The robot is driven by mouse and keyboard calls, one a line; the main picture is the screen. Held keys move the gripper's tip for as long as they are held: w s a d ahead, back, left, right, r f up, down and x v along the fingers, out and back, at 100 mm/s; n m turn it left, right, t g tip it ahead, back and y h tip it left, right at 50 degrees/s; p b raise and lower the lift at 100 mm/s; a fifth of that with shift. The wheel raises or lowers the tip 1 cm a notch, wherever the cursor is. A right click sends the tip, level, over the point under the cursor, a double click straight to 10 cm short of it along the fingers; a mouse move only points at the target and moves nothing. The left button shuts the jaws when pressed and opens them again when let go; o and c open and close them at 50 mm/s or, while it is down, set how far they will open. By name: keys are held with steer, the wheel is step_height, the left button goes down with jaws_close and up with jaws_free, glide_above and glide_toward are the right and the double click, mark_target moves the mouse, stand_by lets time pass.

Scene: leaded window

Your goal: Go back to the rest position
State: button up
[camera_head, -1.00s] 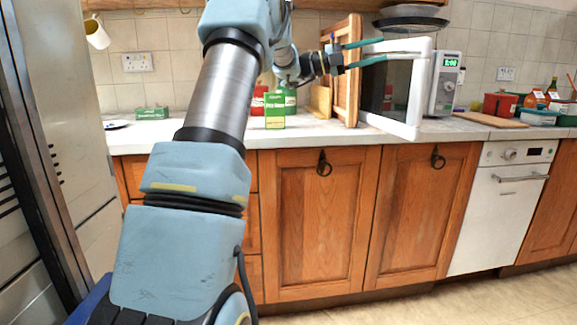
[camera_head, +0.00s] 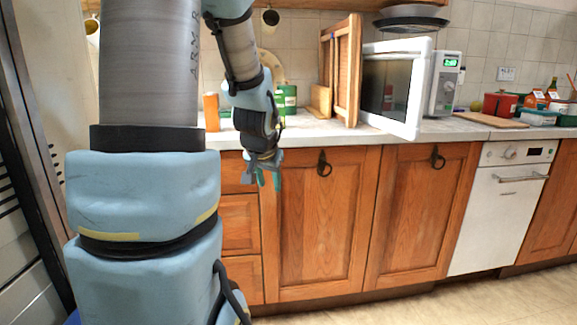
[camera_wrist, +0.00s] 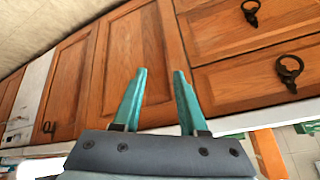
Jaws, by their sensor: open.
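My gripper (camera_head: 268,181) hangs pointing down in front of the wooden cabinets, just below the counter edge, in the head view. In the wrist view its two teal fingers (camera_wrist: 158,92) are apart with nothing between them. The fingers face a wooden cabinet door (camera_wrist: 145,50) and the drawers beside it. My arm is folded, with the forearm coming down from the top of the picture.
The countertop (camera_head: 345,134) runs behind my gripper. On it stand a microwave (camera_head: 445,85) with its door (camera_head: 424,90) swung open, wooden boards (camera_head: 347,70), a green can (camera_head: 287,97) and an orange item (camera_head: 211,112). The floor (camera_head: 420,305) at lower right is clear.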

steer(key=s+a+f+n+g, duration=0.1)
steer(key=s+f+n+g, duration=0.15)
steer(key=s, duration=0.55)
steer(key=s+a+f+n+g, duration=0.1)
steer(key=s+f+g, duration=0.2)
steer(key=s, duration=0.4)
step_height(320, 180, up, 14)
steer(key=s+p, duration=0.1)
steer(key=p, duration=1.2)
steer(key=shift+p, duration=0.35)
steer(key=shift+d+f, duration=0.1)
